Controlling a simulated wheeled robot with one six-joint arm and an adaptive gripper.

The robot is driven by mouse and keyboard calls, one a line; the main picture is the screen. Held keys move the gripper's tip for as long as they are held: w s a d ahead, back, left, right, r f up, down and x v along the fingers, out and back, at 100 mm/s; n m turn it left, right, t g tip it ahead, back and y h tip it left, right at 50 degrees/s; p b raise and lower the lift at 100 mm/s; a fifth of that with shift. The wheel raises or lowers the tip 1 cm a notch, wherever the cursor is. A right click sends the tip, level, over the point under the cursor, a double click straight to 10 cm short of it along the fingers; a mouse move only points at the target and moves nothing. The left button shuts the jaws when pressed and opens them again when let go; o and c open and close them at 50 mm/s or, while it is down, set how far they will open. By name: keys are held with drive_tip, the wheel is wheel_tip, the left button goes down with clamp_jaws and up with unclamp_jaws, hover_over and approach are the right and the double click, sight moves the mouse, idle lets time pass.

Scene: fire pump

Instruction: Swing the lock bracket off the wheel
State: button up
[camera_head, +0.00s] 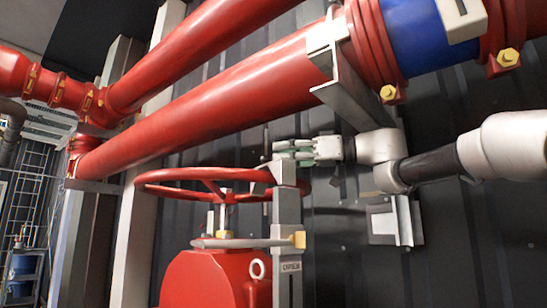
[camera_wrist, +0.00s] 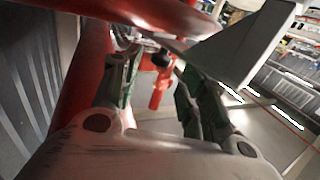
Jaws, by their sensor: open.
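The red wheel (camera_head: 175,190) lies roughly level above a red valve body in the head view. A grey upright bracket (camera_head: 287,205) stands at the wheel's right side, its top at rim height and overlapping the rim. My gripper (camera_head: 279,151) points left just above the bracket's top, apart from it as far as I can tell. In the wrist view the open gripper (camera_wrist: 155,75) has its two fingers spread, with nothing clearly held between them. A grey angled plate (camera_wrist: 240,45), probably part of the bracket, is close beside the right finger. A red curved part (camera_wrist: 150,12) crosses the top.
Large red pipes (camera_head: 215,105) run just above my gripper, held by a grey support (camera_head: 350,95). The red valve body (camera_head: 205,280) is below the wheel. The dark panelled wall (camera_head: 450,240) stands behind.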

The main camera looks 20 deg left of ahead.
drive_tip(key=shift+a, duration=1.7)
drive_tip(key=shift+c, duration=0.3)
clamp_jaws()
